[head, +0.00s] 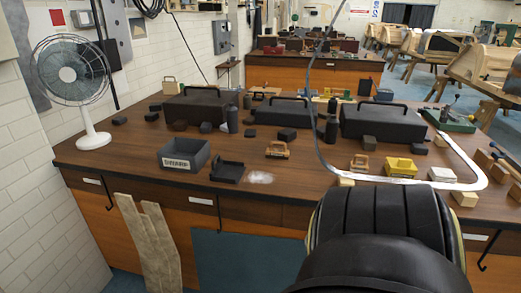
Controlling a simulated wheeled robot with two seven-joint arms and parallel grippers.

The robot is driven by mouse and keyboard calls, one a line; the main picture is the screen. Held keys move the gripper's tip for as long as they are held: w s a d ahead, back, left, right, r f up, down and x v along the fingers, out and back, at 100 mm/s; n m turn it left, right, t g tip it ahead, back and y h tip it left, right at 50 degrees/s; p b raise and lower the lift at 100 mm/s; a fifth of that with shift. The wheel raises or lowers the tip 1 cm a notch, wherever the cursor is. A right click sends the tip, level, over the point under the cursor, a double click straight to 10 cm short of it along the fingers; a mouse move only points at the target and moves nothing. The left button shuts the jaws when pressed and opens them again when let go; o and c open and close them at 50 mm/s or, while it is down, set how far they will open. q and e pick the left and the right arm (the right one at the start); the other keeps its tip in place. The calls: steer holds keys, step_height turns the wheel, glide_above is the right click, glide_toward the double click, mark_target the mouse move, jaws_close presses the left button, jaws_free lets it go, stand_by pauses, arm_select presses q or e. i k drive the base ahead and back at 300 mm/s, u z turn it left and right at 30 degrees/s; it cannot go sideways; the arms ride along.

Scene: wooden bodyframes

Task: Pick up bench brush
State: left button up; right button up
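I cannot pick out a bench brush with certainty. A low black object (227,171), perhaps a dustpan, lies near the front edge of the brown workbench (130,150), beside a patch of white powder (260,178). Wooden-handled tools (507,166) lie at the bench's right end, too small and cut off to identify. A large black rounded part of my own arm fills the lower right and hides part of the bench front. Neither of my grippers is in view.
A labelled grey bin (183,158), a yellow bin (400,167) and small wooden blocks (465,198) stand near the front. Dark toolboxes (382,122) line the back. A white fan (73,80) stands at the left. A pale curved strip (425,182) crosses the right. Boards (150,245) lean in front.

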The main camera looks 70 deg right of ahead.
mark_target(275, 154)
steer(key=i, duration=0.55)
steer(key=z, duration=2.65)
steer(key=i, duration=0.5)
steer(key=u, duration=0.05)
